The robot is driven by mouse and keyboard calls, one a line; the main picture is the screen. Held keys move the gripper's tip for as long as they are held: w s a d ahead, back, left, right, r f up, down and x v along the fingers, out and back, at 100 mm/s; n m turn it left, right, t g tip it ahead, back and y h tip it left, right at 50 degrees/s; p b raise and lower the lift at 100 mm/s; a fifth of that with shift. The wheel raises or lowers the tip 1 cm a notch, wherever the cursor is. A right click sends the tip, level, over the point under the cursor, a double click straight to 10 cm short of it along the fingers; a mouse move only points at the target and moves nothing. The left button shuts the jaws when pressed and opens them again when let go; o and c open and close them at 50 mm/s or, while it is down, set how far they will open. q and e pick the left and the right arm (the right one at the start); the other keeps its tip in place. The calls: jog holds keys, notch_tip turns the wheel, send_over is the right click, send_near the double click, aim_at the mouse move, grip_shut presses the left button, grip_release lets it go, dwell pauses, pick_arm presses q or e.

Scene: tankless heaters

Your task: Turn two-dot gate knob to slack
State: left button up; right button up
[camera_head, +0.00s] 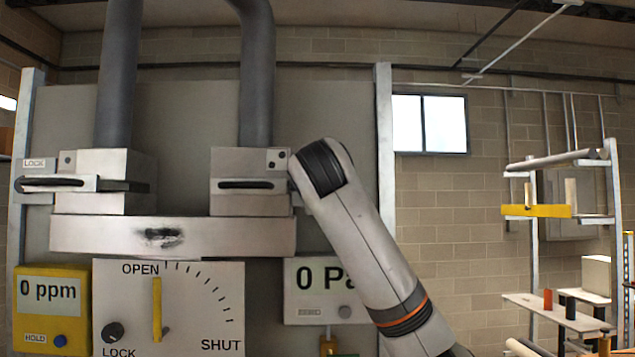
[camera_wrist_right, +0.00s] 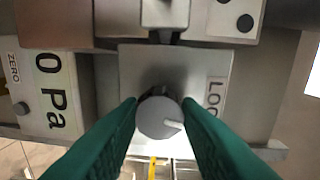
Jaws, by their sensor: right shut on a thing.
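The two-dot gate box (camera_head: 236,164) stands at the right of the grey panel, with a pipe above it and a dark handle (camera_head: 247,185) on its front. Its two dots also show at the upper right in the right wrist view (camera_wrist_right: 245,10). The knob's white pointer points to picture right, slightly down. My right gripper (camera_wrist_right: 161,108) has its green fingers closed on the knob's sides. In the head view my right arm hides this knob and gripper. My left gripper is out of view.
A one-dot gate box (camera_head: 105,165) with its own LOCK label stands at left. Below are a yellow ppm meter (camera_head: 50,325), an OPEN/SHUT dial (camera_head: 190,300) with a yellow pointer, and a Pa gauge (camera_head: 300,305). A shelf rack (camera_head: 535,210) stands far right.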

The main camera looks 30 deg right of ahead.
jog(key=shift+f, duration=0.1)
dwell(0.5)
jog(key=o, duration=1)
jog(key=shift+a, duration=0.1)
jog(key=b+v, duration=0.4)
jog(key=v, duration=0.8)
jog(key=shift+w, duration=0.1)
